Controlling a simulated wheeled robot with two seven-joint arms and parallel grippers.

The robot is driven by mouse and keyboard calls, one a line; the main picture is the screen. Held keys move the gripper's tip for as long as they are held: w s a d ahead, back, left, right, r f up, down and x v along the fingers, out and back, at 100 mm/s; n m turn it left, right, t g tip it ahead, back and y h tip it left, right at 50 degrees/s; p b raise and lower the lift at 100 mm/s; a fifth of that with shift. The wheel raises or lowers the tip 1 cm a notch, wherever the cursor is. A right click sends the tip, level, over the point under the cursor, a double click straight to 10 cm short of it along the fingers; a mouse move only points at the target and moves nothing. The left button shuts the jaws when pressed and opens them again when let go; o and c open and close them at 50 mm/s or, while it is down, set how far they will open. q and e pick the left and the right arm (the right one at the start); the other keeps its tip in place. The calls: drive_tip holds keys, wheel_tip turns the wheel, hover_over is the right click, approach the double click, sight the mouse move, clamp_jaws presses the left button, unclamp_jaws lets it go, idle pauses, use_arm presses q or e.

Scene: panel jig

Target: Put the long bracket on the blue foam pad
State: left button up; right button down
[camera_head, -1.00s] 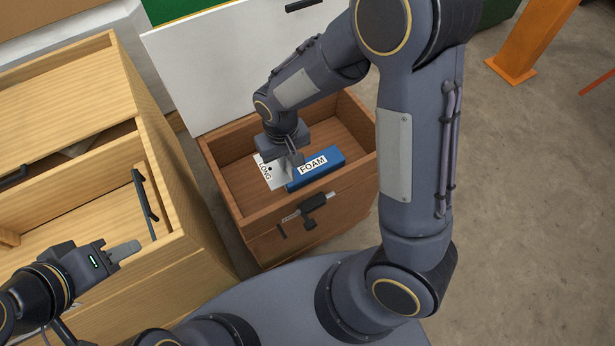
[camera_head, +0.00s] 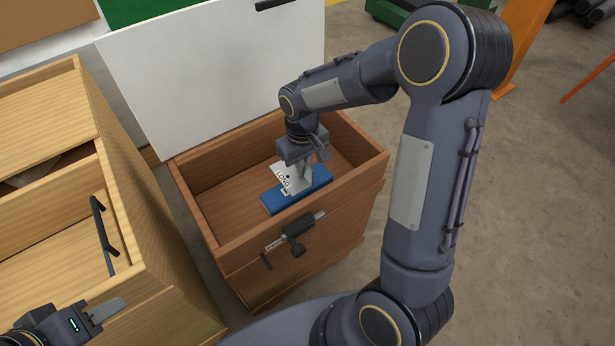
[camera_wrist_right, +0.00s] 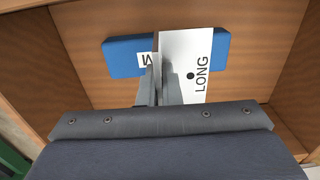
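The long bracket, a white plate marked LONG (camera_head: 284,177), is in my right gripper (camera_head: 300,168). In the right wrist view the bracket (camera_wrist_right: 197,62) stands between and beyond the fingers of that gripper (camera_wrist_right: 162,85), which are closed on it. The blue foam pad (camera_head: 310,188) lies on the floor of the brown wooden box; it also shows in the right wrist view (camera_wrist_right: 124,58). The bracket is over the pad and hides most of its label. I cannot tell whether they touch. My left gripper (camera_head: 103,311) is at the lower left, away from both; its opening is unclear.
The brown box (camera_head: 225,245) has walls on all sides and a clamp-like fitting (camera_head: 297,235) on its front. A light wooden cabinet (camera_head: 150,230) with a black handle stands to the left. A white panel (camera_head: 215,75) stands behind the box. The box's left floor is clear.

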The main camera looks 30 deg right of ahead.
drive_tip(key=shift+w+d+f, duration=0.2)
drive_tip(key=shift+d+f, duration=0.15)
drive_tip(key=shift+f, duration=0.1)
drive_tip(key=shift+w+d+f, duration=0.15)
drive_tip(key=shift+d+f, duration=0.15)
drive_tip(key=shift+f, duration=0.15)
drive_tip(key=shift+w+d+f+b, duration=0.15)
drive_tip(key=shift+f+b, duration=0.25)
drive_tip(key=shift+f, duration=0.5)
drive_tip(key=shift+s+d+f+b, duration=0.1)
drive_tip(key=shift+f+b, duration=0.3)
drive_tip(key=shift+f, duration=0.45)
drive_tip(key=shift+f, duration=0.1)
drive_tip(key=shift+f, duration=0.15)
drive_tip(key=c, duration=1.6)
unclamp_jaws()
